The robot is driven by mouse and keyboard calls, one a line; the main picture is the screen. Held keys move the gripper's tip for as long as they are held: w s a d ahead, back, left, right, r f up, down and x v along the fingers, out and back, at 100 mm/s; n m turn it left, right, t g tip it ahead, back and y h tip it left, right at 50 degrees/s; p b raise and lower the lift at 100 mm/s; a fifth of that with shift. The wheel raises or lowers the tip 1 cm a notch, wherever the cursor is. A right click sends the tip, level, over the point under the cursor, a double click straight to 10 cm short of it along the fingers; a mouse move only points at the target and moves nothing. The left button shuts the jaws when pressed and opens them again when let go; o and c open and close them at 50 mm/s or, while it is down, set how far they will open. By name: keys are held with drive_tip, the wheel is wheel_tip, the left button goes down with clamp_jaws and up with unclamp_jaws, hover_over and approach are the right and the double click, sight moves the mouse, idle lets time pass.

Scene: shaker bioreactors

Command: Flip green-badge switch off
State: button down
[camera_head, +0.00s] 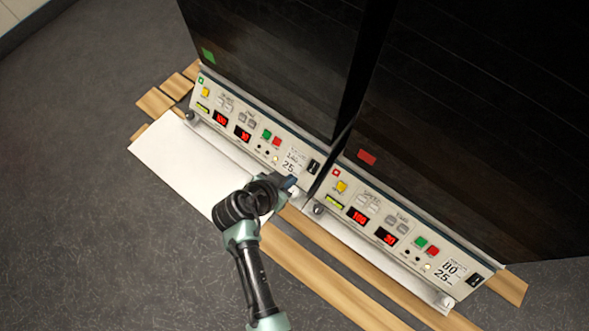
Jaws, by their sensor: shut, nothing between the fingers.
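The green badge (208,56) is on the dark front of the left shaker, above its white control panel (225,112). A black rocker switch (313,166) sits at the right end of that panel; its on or off position is too small to tell. The left panel's red displays (221,119) are lit. My gripper (290,184) is shut and empty, just below and left of this switch, in front of the panel's lower right end. I cannot tell whether it touches the panel.
A second shaker on the right carries a red badge (367,157), lit displays (358,216) and its own black switch (475,281). A white board (180,165) and wooden slats (330,285) lie before the shakers. Grey floor (90,100) is clear at left.

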drive_tip(key=shift+s+a+r, duration=0.1)
drive_tip(key=shift+s+r, duration=0.05)
drive_tip(key=shift+r, duration=0.05)
drive_tip(key=shift+s+f+b, duration=0.2)
drive_tip(key=shift+f+b, duration=0.45)
drive_tip(key=shift+b, duration=0.45)
drive_tip(key=b, duration=1)
approach(312, 171)
drive_tip(key=x, duration=0.7)
